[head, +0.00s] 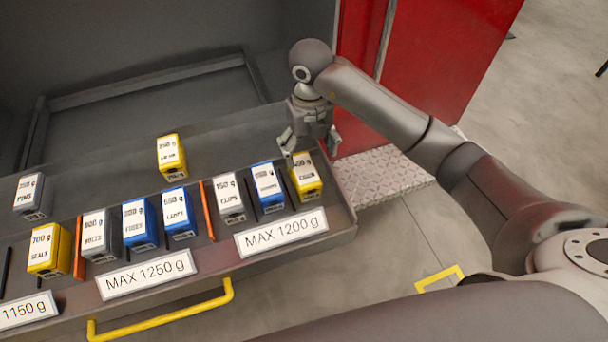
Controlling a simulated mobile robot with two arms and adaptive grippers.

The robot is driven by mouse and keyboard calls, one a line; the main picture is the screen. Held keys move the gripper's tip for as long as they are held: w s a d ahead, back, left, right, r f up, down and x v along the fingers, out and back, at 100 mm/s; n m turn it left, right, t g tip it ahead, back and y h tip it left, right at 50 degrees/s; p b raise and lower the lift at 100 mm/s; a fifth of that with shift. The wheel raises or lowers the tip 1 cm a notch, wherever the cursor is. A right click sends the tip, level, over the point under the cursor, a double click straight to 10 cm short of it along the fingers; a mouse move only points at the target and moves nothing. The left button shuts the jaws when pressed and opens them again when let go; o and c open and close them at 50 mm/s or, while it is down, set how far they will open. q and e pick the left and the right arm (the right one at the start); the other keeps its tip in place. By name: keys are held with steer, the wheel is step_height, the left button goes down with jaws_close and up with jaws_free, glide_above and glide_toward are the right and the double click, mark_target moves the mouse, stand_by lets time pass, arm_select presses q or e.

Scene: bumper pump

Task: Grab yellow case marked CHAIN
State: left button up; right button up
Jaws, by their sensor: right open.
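A yellow case (305,178) stands at the right end of the drawer's front row. Its white label is partly covered by a finger; the word under the weight looks like CHAIN, but it is small. My right gripper (309,147) is open, pointing down just behind and above this case, with one finger near its top left edge. I cannot tell whether it touches. A second yellow case (171,156) stands alone further back, its label hard to read. A third yellow case (50,251), marked 700 g SEALS, stands at the left. My left gripper is not in view.
A blue case (267,187) stands close left of the right-hand yellow case. Several grey and blue cases and orange dividers (208,211) fill the front row. The drawer (345,215) has a MAX 1200 g label (281,233) in front. A red panel (440,70) rises behind my right arm.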

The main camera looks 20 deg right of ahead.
mark_target(304, 168)
step_height(304, 168, down, 4)
steer(key=shift+a+f+p, duration=0.1)
steer(key=shift+f+p, duration=0.05)
steer(key=shift+p, duration=0.2)
steer(key=f, duration=0.1)
steer(key=f+p, duration=0.1)
steer(key=f, duration=0.1)
steer(key=w+f, duration=0.1)
steer(key=shift+a+f+p, duration=0.25)
steer(key=shift+a+p, duration=0.1)
steer(key=shift+f, duration=0.4)
steer(key=shift+c, duration=0.2)
steer(key=shift+r, duration=0.1)
steer(key=c, duration=1.4)
